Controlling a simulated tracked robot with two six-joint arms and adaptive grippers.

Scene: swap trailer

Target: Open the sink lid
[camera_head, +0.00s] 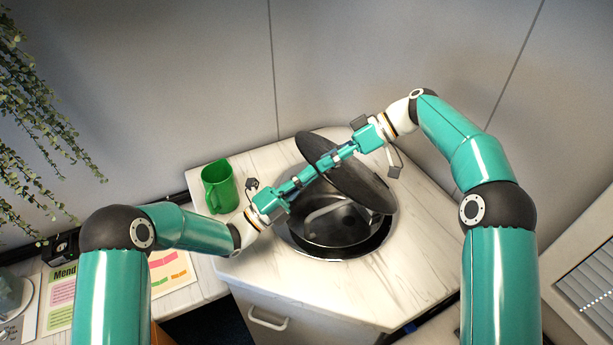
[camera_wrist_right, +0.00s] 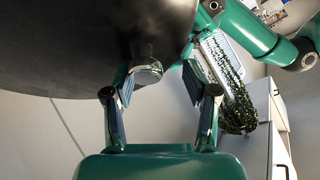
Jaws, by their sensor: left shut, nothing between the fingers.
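The round dark sink lid (camera_head: 368,190) is tilted up over the sink (camera_head: 340,225), leaving the basin's front partly exposed. Its dark face fills the top left of the right wrist view (camera_wrist_right: 70,45), with a small metallic knob (camera_wrist_right: 148,74) on it. My left gripper (camera_head: 312,172) is shut and empty, reaching in from the left against or close to the lid's lower side; exact contact is unclear. My right gripper (camera_head: 338,156) comes from the upper right. In its wrist view the fingers (camera_wrist_right: 158,82) are apart, with the knob between them nearer the left finger.
A green mug (camera_head: 219,187) stands on the marble counter (camera_head: 290,275) left of the sink. A cabinet handle (camera_head: 268,320) is below the counter's front edge. Walls close off the back.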

